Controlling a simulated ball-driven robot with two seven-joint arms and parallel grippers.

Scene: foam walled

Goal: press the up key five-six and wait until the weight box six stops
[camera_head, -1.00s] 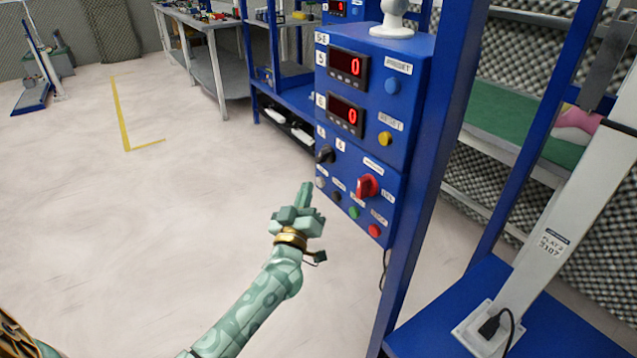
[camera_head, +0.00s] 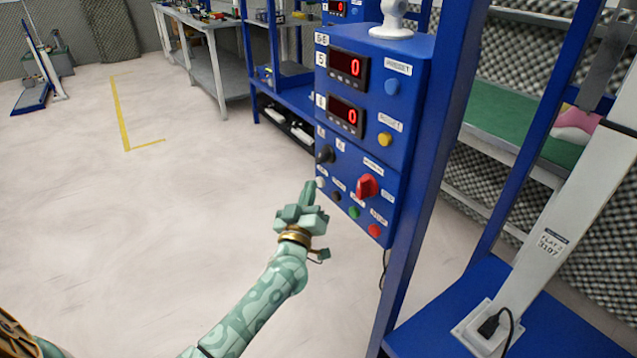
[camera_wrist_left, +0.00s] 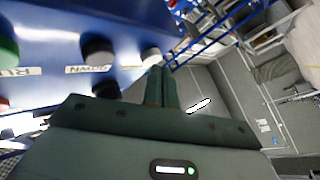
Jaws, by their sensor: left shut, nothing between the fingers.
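The blue control panel marked 5-6 (camera_head: 408,100) stands at the middle. Its white key (camera_head: 320,182), at the left end of the bottom key row, is likely the up key; its label is too small to read. In the left wrist view the white key (camera_wrist_left: 150,55) sits beside the black key labelled DOWN (camera_wrist_left: 97,48). My left gripper (camera_head: 309,187) is shut and empty, its tip just left of the white key. In the wrist view the fingertips (camera_wrist_left: 160,72) overlap the key's lower edge; I cannot tell whether they touch. I cannot identify weight box six.
Display 5 (camera_head: 348,67) and display 6 (camera_head: 346,115) both read 0. A red rotary switch (camera_head: 367,187), a black knob (camera_head: 325,154), a green key (camera_head: 354,212) and a red key (camera_head: 375,230) are close by. A blue post (camera_head: 432,170) stands right of the panel. Open floor lies left.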

